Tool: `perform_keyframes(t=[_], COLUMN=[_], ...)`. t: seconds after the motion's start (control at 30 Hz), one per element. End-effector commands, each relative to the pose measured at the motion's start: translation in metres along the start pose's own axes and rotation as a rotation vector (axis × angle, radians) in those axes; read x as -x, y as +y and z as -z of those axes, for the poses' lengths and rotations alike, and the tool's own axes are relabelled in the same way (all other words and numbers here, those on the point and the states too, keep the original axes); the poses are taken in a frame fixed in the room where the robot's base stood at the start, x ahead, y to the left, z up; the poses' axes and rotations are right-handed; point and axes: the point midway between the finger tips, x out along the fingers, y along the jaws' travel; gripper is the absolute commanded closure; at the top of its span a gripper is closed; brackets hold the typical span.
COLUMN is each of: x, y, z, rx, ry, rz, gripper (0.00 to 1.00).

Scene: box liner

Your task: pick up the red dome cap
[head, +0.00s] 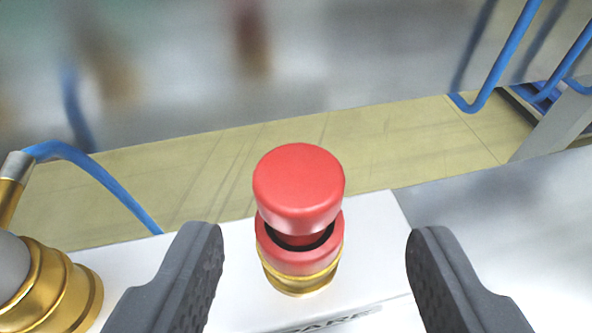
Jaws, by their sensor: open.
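The red dome cap (298,188) is at the middle of the head view. It sits upright on a red collar (288,260) with a dark gap between them and a gold ring (298,285) below. My gripper (315,255) is open, with one dark grey finger to the left of the cap and one to the right. Both fingers stand clear of the cap, with white surface visible on each side. The fingertips appear at about the height of the collar in the picture.
The white block (370,230) under the cap carries partly cut-off lettering. A gold and grey fitting (60,285) stands at left with a blue hose (110,185) behind it. Blue pipes (500,60) are at upper right. A yellowish floor strip (400,130) and grey metal surfaces lie behind.

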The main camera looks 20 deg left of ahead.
Motion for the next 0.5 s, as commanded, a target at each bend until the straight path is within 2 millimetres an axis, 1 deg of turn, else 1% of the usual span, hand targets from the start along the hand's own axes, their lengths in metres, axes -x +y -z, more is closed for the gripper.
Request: perform_keyframes(t=[0.03,0.1,0.27,0.37,0.5], x=[-0.006,-0.01,-0.015,-0.022,-0.04], y=[-0.001,0.0,0.0,-0.001,-0.005], z=[0.0,0.001,0.002,0.003,0.004], rx=[0.001,0.002,0.002,0.003,0.002], ry=[0.0,0.001,0.002,0.002,0.0], rz=[0.001,0.0,-0.002,-0.002,0.001], gripper=[0.46,0.46,0.46,0.46,0.46])
